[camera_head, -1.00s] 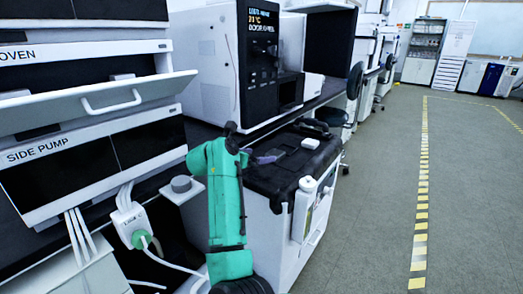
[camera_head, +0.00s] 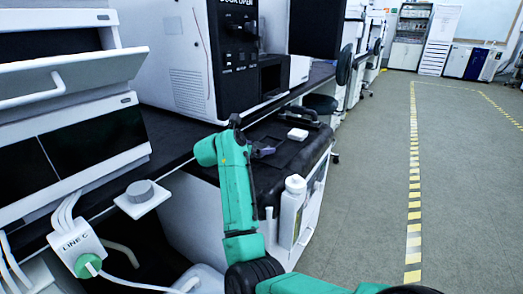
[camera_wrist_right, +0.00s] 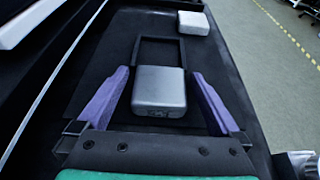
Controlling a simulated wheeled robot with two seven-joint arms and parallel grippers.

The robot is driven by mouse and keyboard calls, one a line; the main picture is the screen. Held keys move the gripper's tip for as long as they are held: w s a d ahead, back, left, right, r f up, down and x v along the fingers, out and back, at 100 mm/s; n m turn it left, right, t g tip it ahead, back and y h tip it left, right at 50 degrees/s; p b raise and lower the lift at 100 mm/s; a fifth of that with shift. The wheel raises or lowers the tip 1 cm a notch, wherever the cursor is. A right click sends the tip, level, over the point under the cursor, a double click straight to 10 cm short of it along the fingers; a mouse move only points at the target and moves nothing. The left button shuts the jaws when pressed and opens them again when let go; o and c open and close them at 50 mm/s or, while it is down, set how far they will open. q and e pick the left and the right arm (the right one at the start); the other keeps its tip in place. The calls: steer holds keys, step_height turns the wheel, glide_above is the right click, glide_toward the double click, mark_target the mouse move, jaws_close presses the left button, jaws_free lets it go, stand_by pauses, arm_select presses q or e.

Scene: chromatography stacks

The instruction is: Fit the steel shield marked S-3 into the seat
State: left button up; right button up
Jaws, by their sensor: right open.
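My right gripper (camera_wrist_right: 160,74) is open in the right wrist view, with one purple finger on each side of a grey metallic block (camera_wrist_right: 159,88). Small gaps show between the fingers and the block. The block, which looks like the steel shield, has a small mark on its near face that I cannot read. A dark rectangular frame (camera_wrist_right: 161,39), possibly the seat, lies just beyond it. The block hides the frame's near end. In the head view my right gripper (camera_head: 262,152) is low over the black bench top, and the grey block cannot be made out. My left gripper is not in view.
A white block (camera_wrist_right: 193,23) lies beyond the frame; it also shows in the head view (camera_head: 298,134). A large white instrument (camera_head: 185,60) stands behind the gripper. A white bottle (camera_head: 292,210) hangs on the bench's near side. Open floor lies right.

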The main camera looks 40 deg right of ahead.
steer(key=shift+w+d+f, duration=0.1)
steer(key=shift+d+f, duration=0.05)
steer(key=shift+d, duration=0.05)
steer(key=shift+a+r, duration=0.15)
steer(key=shift+r, duration=0.1)
steer(key=c, duration=1.5)
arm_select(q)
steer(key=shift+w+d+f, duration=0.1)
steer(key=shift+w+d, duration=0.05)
arm_select(e)
steer(key=shift+c, duration=0.2)
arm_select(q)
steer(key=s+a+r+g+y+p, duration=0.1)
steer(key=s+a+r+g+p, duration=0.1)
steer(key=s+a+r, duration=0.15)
arm_select(e)
step_height(320, 180, up, 9)
step_height(320, 180, up, 10)
steer(key=p, duration=0.2)
glide_above(258, 146)
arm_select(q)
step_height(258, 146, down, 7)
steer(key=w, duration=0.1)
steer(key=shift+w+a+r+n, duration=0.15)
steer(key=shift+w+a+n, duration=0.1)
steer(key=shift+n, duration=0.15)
arm_select(e)
steer(key=shift+r, duration=0.45)
